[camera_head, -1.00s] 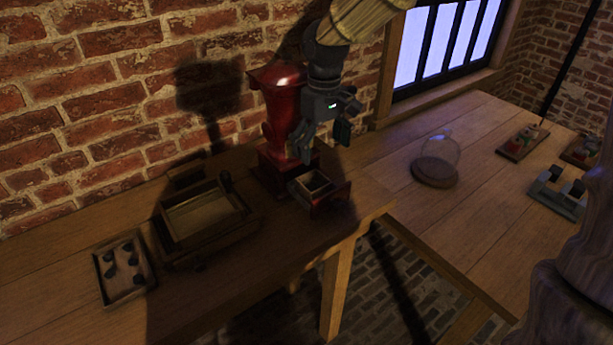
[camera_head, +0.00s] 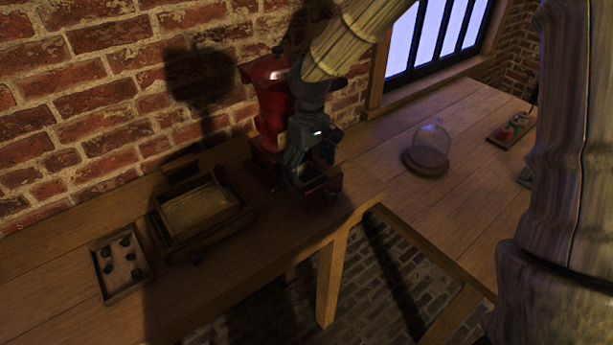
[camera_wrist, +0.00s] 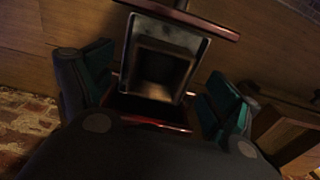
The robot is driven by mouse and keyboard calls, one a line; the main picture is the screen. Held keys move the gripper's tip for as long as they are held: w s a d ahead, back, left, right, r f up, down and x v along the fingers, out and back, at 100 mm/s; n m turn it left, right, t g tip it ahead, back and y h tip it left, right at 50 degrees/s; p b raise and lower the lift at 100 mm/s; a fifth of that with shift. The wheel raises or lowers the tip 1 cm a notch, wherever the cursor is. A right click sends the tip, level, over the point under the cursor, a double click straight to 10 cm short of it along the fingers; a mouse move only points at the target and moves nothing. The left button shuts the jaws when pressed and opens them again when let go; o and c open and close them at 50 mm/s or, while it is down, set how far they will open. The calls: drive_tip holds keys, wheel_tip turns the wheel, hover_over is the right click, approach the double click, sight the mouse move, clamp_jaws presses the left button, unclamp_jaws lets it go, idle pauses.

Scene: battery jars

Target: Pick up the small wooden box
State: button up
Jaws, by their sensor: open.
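The small wooden box (camera_wrist: 165,47) is an open-topped, dark brown box in the wrist view. It sits inside the pulled-out drawer (camera_wrist: 150,122) of the red grinder (camera_head: 270,100), with red edges at both ends. My gripper (camera_wrist: 155,92) is open, with one green-padded finger on each side of the drawer and box. In the head view my gripper (camera_head: 312,176) points down over the drawer (camera_head: 335,186) and hides most of the box. I cannot tell whether the fingers touch anything.
A wooden tray of small dark pieces (camera_head: 121,267) and a larger wooden box with a lighter inside (camera_head: 200,210) stand to the left. A glass dome (camera_head: 430,147) stands on the right-hand table. The brick wall is close behind the grinder.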

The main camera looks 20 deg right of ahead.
drive_tip(key=shift+f, duration=1)
drive_tip(key=c, duration=1.1)
drive_tip(key=shift+r, duration=0.15)
